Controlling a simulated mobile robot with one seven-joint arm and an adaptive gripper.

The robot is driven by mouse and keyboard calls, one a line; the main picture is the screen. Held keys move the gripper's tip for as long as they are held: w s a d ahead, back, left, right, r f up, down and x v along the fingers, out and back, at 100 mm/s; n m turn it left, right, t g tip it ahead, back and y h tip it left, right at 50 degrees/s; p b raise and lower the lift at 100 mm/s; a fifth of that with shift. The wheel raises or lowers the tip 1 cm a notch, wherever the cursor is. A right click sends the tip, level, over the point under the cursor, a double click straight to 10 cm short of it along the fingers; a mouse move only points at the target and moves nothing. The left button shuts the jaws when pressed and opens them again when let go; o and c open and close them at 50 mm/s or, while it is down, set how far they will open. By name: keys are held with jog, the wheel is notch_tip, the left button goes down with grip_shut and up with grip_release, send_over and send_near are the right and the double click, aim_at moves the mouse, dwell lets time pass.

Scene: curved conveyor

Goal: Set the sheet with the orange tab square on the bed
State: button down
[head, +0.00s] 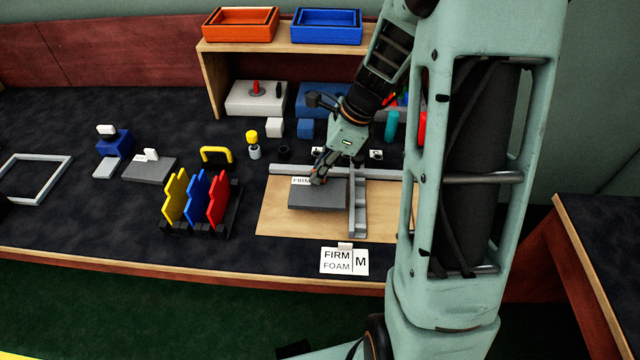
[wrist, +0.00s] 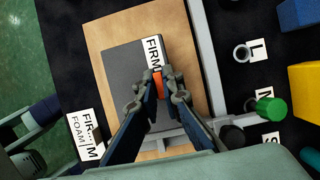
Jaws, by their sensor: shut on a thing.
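The grey sheet (head: 318,196) has a white FIRM label and an orange tab (wrist: 157,84). My gripper (head: 318,180) is shut on the tab, seen between the fingertips in the wrist view (wrist: 158,90). The sheet (wrist: 122,72) is over the bed, a wooden board (head: 275,215) with a grey back rail (head: 295,169) and a grey cross rail (head: 357,210). Its sides look roughly parallel to the rails. Bare board shows between it and the back rail (wrist: 207,55). My fingers hide its edge near the cross rail. I cannot tell whether it touches the board.
A FIRM FOAM M card (head: 344,260) stands at the front edge. Yellow, blue and red upright pieces (head: 198,198) stand left of the board. Small dark rings with letter labels (head: 376,154), a teal cylinder (head: 391,126) and a shelf (head: 215,80) are behind.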

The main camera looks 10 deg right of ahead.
jog(key=shift+w+d+f+b, duration=0.1)
jog(key=shift+f+b, duration=0.7)
jog(key=shift+f, duration=0.15)
jog(key=shift+w+d+f+b, duration=0.1)
jog(key=shift+f+b, duration=0.65)
jog(key=shift+f, duration=0.15)
jog(key=shift+f, duration=0.2)
jog(key=c, duration=2.1)
grip_release()
jog(key=shift+d+r, duration=0.1)
jog(key=shift+r, duration=0.45)
jog(key=p+v, duration=0.3)
jog(key=v, duration=0.8)
jog(key=shift+r, duration=0.2)
